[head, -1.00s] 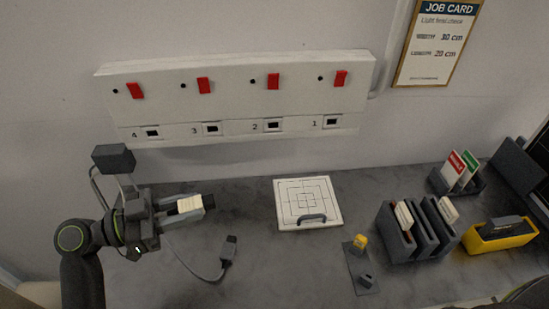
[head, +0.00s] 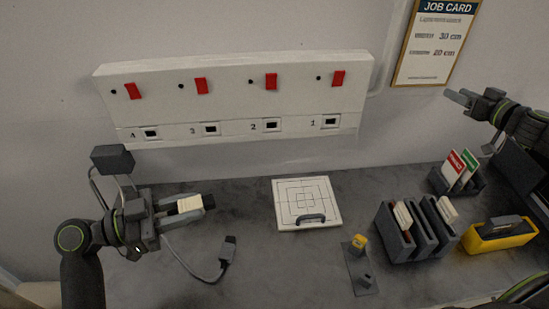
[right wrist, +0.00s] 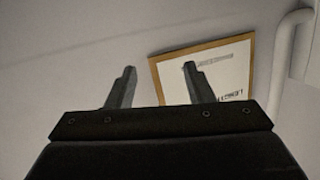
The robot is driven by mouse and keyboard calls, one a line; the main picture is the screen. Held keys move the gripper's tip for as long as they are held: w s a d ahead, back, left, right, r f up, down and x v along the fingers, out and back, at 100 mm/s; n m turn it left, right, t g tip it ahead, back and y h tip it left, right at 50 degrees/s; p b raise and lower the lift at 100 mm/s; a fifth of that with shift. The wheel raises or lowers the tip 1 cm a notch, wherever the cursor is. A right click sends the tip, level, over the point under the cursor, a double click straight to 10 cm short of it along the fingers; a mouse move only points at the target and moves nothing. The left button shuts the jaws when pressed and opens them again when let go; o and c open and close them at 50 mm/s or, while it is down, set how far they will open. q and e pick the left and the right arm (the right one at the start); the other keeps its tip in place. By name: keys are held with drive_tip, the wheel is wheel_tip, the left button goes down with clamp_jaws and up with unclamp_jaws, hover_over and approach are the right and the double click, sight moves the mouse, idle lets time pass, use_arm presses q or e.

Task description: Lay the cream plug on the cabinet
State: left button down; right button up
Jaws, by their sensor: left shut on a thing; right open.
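The cream plug (head: 189,205), a pale block with a dark end, is between the fingers of my left gripper (head: 200,203). The left gripper is shut on it and holds it at the left, over the grey worktop (head: 260,260). I cannot tell its height above the top. My right gripper (head: 458,97) is raised in front of the wall at the upper right, open and empty. Its two spread fingers also show in the right wrist view (right wrist: 160,80). I cannot tell which surface is the cabinet.
A white wall panel (head: 230,105) has red switches and numbered sockets. On the top are a dark plug on a cable (head: 228,252), a white patterned board with a handle (head: 290,215), a small plate with a yellow knob (head: 360,278), dark racks (head: 405,246) and a yellow holder (head: 500,240).

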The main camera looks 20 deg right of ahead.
drive_tip(key=a+r+m+t+y, duration=0.15)
drive_tip(key=a+y, duration=0.25)
drive_tip(key=a, duration=0.4)
drive_tip(key=a+r+m+t+y, duration=0.1)
drive_tip(key=a+r+y, duration=0.2)
drive_tip(key=a, duration=0.5)
drive_tip(key=s+a+r+m+t+y, duration=0.2)
drive_tip(key=a+r+m+y, duration=0.1)
drive_tip(key=a+r, duration=0.3)
drive_tip(key=s+a+r+m+t+y, duration=0.2)
drive_tip(key=a+r+m, duration=0.25)
drive_tip(key=a, duration=0.45)
drive_tip(key=w+a+f+n+g, duration=0.7)
drive_tip(key=a+f+n+g, duration=0.3)
drive_tip(key=a+f+n, duration=0.1)
drive_tip(key=s+a+f+n+g, duration=0.3)
drive_tip(key=a+n+g, duration=0.1)
drive_tip(key=a+n, duration=0.2)
drive_tip(key=s+a+f+n+g, duration=0.3)
drive_tip(key=s+a+n+g, duration=0.1)
drive_tip(key=a, duration=0.4)
drive_tip(key=s+a+f+n+g, duration=0.4)
drive_tip(key=a+n+g, duration=0.2)
drive_tip(key=n, duration=0.3)
drive_tip(key=shift+a+y, duration=0.3)
drive_tip(key=shift+a, duration=0.4)
drive_tip(key=shift+f, duration=0.1)
